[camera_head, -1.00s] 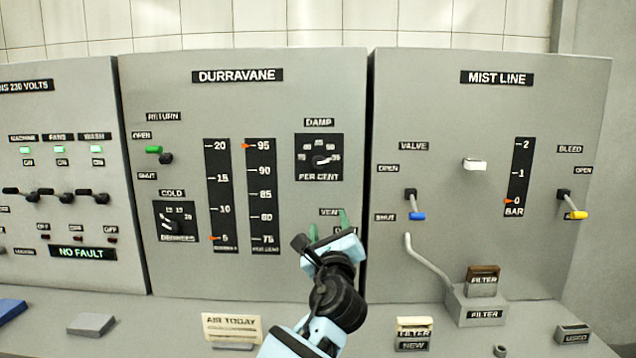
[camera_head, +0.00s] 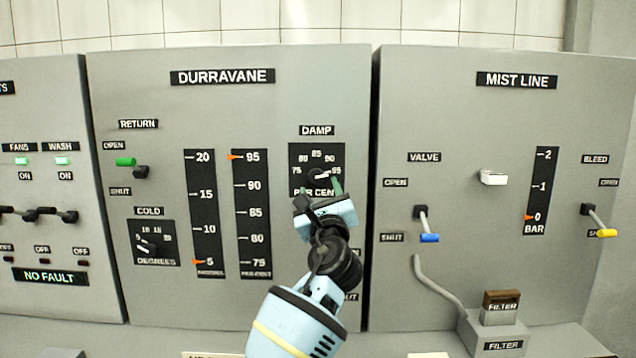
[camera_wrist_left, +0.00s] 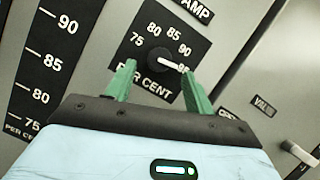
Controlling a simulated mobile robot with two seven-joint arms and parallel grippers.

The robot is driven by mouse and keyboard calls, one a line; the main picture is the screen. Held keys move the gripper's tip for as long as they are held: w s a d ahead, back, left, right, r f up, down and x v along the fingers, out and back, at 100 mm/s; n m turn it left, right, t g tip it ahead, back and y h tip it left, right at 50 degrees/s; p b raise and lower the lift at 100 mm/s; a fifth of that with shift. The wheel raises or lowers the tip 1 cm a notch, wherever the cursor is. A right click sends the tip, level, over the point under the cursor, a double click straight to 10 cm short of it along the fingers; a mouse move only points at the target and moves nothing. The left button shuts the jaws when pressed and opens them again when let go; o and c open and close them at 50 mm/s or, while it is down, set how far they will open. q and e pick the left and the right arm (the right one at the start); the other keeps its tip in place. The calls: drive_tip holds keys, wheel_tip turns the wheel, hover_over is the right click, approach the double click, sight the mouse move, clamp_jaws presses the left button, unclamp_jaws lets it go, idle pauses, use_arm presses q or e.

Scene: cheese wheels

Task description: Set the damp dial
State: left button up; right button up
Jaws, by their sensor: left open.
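The damp dial (camera_head: 319,174) is a black knob with a white pointer on a black plate marked 75 to 95 per cent, under the DAMP label (camera_head: 317,130). Its pointer aims right, near 95. My left gripper (camera_head: 324,190) is just below the knob, its green fingers apart and its jaws empty. In the left wrist view the knob (camera_wrist_left: 160,56) shows ahead of and between the two open fingers (camera_wrist_left: 158,84), and no contact shows. My right gripper is not in view.
The COLD dial (camera_head: 146,246) and green RETURN lever (camera_head: 126,162) are to the left. The percent gauge (camera_head: 252,213) has its orange marker at 95. The MIST LINE panel with its blue valve lever (camera_head: 429,238) stands to the right.

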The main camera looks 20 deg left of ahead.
sight(317, 179)
use_arm(q)
drive_tip(key=x, duration=0.3)
drive_tip(key=shift+w+a, duration=0.1)
drive_tip(key=shift+w+a+r, duration=0.2)
drive_tip(key=shift+w+a, duration=0.05)
drive_tip(key=shift+w, duration=0.2)
drive_tip(key=shift+c, duration=0.4)
drive_tip(key=c, duration=0.9)
